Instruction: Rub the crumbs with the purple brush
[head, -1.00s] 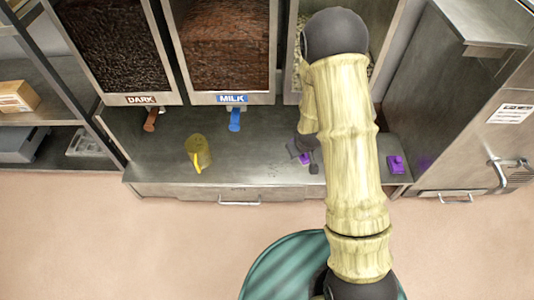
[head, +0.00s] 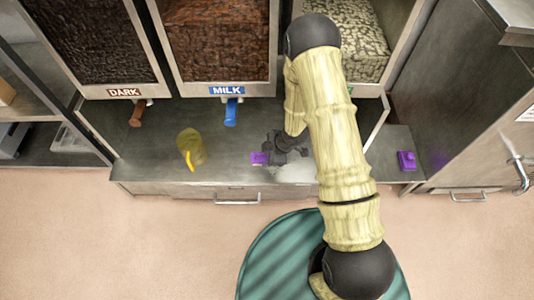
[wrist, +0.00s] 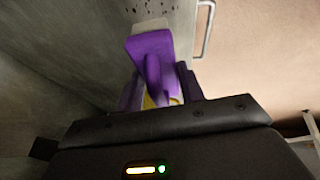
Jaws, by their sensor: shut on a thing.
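My gripper (head: 283,148) is shut on the purple brush (head: 258,158) low over the steel counter, left of my forearm. In the wrist view the brush (wrist: 150,50) points away from the jaws, its pale bristle end at the top. Dark crumbs (wrist: 152,6) lie on the counter just beyond the bristles in the wrist view. In the head view I cannot make out the crumbs clearly. I cannot tell whether the bristles touch the counter.
A yellow jug (head: 191,148) stands left of the brush. Dispensers with blue (head: 231,112) and brown (head: 137,113) levers line the back. Another purple object (head: 406,160) sits on the right counter. A pale patch (head: 294,172) shows beside the gripper. A drawer handle (head: 237,198) is at the front.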

